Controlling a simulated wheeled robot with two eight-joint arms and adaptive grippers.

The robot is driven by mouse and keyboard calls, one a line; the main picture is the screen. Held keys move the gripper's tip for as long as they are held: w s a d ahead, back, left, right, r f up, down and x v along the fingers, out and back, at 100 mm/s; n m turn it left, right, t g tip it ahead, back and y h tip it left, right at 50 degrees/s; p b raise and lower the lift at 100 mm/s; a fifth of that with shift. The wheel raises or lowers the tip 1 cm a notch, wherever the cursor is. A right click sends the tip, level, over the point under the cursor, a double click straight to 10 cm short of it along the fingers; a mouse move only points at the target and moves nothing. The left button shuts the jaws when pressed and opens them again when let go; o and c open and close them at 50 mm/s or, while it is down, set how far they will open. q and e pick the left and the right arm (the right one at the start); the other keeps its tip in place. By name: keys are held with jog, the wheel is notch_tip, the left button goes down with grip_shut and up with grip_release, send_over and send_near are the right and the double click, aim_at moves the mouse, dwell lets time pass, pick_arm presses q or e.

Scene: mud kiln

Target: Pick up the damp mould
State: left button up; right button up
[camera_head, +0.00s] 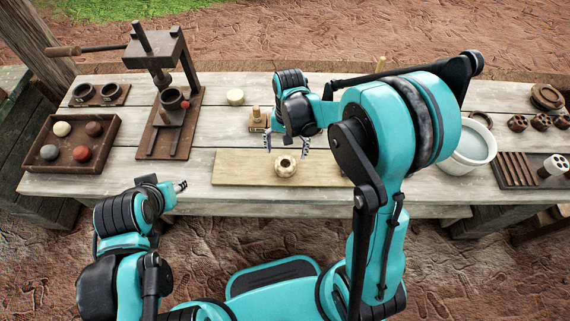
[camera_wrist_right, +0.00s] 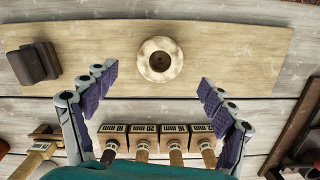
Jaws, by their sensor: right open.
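A pale round piece with a dark hole in its top (camera_head: 286,165) sits on a light wooden board (camera_head: 235,168) at the front middle of the table. It also shows in the right wrist view (camera_wrist_right: 159,60). A dark two-part block (camera_wrist_right: 34,63) lies on the same board; my right arm hides it in the head view. I cannot tell for certain which is the damp mould. My right gripper (camera_head: 287,146) is open and empty above the board, its fingers (camera_wrist_right: 157,84) spread just short of the round piece. My left gripper (camera_head: 181,186) is by the table's front edge; its jaws are unclear.
Several wooden-handled tools marked in mm (camera_wrist_right: 160,135) stand behind the board. A press (camera_head: 172,112) and a tray of coloured balls (camera_head: 72,145) are at left. A white bucket (camera_head: 468,150) and a slotted rack (camera_head: 515,170) are at right. A pale disc (camera_head: 236,97) lies behind.

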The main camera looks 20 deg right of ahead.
aim_at(285, 163)
jog(key=f, duration=0.2)
jog(key=f+b, duration=0.1)
jog(key=f, duration=0.1)
jog(key=f+b, duration=0.1)
jog(key=f, duration=0.1)
jog(key=shift+s+a+f, duration=0.15)
jog(key=shift+s+f, duration=0.1)
jog(key=shift+r, duration=0.1)
jog(key=shift+c, duration=1.1)
jog(key=c, duration=1.2)
